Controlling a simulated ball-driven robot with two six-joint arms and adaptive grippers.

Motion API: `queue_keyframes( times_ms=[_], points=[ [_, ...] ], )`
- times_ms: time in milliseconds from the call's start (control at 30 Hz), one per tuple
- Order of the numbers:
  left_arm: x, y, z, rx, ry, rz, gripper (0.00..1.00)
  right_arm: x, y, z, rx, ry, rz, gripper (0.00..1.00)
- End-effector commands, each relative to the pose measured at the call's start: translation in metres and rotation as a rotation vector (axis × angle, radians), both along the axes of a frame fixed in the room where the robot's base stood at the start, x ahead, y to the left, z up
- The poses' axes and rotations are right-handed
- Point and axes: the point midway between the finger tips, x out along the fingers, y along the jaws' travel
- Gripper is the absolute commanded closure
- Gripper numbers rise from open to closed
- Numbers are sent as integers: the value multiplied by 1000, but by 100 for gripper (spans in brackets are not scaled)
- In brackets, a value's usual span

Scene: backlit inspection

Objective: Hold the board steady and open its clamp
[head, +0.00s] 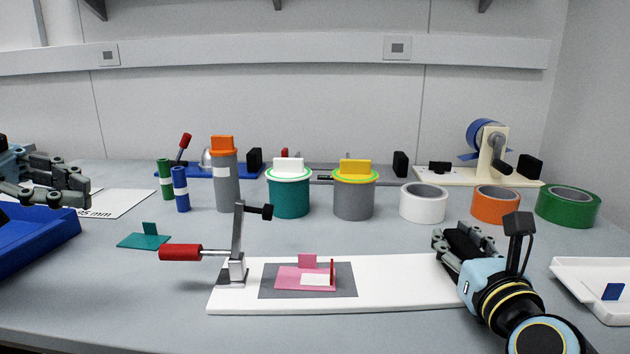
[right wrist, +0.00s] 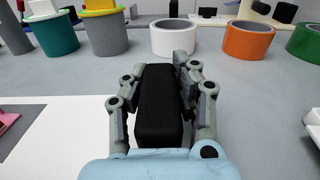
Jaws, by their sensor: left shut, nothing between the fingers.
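The white board (head: 400,291) lies flat on the table in front. Its clamp (head: 237,245) stands at the left end, with the red handle (head: 180,252) pointing level to the left. The clamp's arm is raised upright, its black tip (head: 260,211) high above the board. A pink piece (head: 290,279) lies on the board's grey pad (head: 348,281), apart from the tip. My right gripper (head: 452,240) has its fingers closed on both sides of a black block (right wrist: 159,105) at the board's right end. My left gripper (head: 80,193) is shut and empty at the far left, away from the clamp.
A blue bin (head: 35,240) stands below my left gripper. A teal piece (head: 145,241) lies left of the red handle. Canisters, including a grey one (head: 353,200), and tape rolls, including a white one (head: 423,205), stand behind the board. A white tray (head: 585,270) is at right.

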Motion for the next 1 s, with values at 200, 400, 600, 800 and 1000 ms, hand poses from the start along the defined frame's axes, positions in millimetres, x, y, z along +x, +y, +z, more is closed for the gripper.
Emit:
queue_keyframes(
  times_ms=[200, 400, 600, 800, 1000],
  points=[
    [0, 0, 0, 0, 0, 0, 100, 0, 0, -1, -1, 1, 0, 46],
    [0, 0, 0, 0, 0, 0, 100, 0, 0, 0, -1, 0, 0, 46],
    [0, 0, 0, 0, 0, 0, 100, -12, -1, -2, 0, 3, 0, 46],
    [0, 0, 0, 0, 0, 0, 100, -54, -6, -2, 2, 4, -1, 46],
    [0, 0, 0, 0, 0, 0, 100, -96, -10, -1, 0, 4, 0, 46]
  ],
)
